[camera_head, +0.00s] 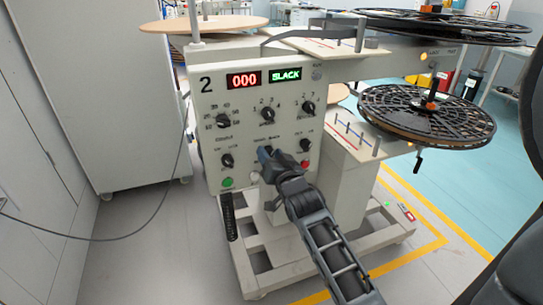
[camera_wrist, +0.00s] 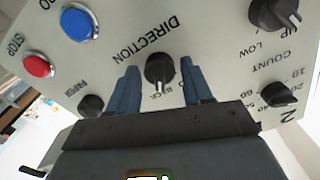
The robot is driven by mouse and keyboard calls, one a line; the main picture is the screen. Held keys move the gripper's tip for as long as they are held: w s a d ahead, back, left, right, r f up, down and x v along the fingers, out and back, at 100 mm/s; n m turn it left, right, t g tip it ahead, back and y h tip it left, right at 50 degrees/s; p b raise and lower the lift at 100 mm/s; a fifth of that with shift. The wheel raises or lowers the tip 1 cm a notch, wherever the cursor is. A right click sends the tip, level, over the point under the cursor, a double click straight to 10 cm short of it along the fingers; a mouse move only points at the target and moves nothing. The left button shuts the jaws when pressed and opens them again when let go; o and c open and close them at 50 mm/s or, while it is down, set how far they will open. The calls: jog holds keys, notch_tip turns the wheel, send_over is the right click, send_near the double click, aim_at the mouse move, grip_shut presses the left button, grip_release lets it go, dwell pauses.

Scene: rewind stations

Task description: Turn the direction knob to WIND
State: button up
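The direction knob (camera_wrist: 160,68) is a black round knob with a pale pointer line, under the word DIRECTION on the panel. In the wrist view, its pointer faces down the picture, by small lettering I cannot read fully. My gripper (camera_head: 268,157) is at the lower middle of the cream control panel (camera_head: 245,120). Its two blue fingers stand on either side of the knob, with a visible gap to each side. The gripper is open. In the head view the gripper hides the knob. The panel displays read 000 and SLACK (camera_head: 285,75).
Near the fingers are a blue button (camera_wrist: 77,22), a red STOP button (camera_wrist: 38,66) and a small black knob (camera_wrist: 92,105). A COUNT knob (camera_wrist: 278,94) lies on the other side. A black reel (camera_head: 428,108) stands right of the panel, a cabinet (camera_head: 95,90) left.

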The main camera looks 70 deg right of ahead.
jog(key=c, duration=0.8)
jog(key=shift+n, duration=0.4)
jog(key=n, duration=0.5)
jog(key=shift+w+a+n, duration=0.1)
jog(key=shift+n, duration=0.3)
jog(key=n+p, duration=0.1)
jog(key=n, duration=0.4)
jog(key=shift+n, duration=0.3)
jog(key=o, duration=1.1)
jog(key=shift+c, duration=0.2)
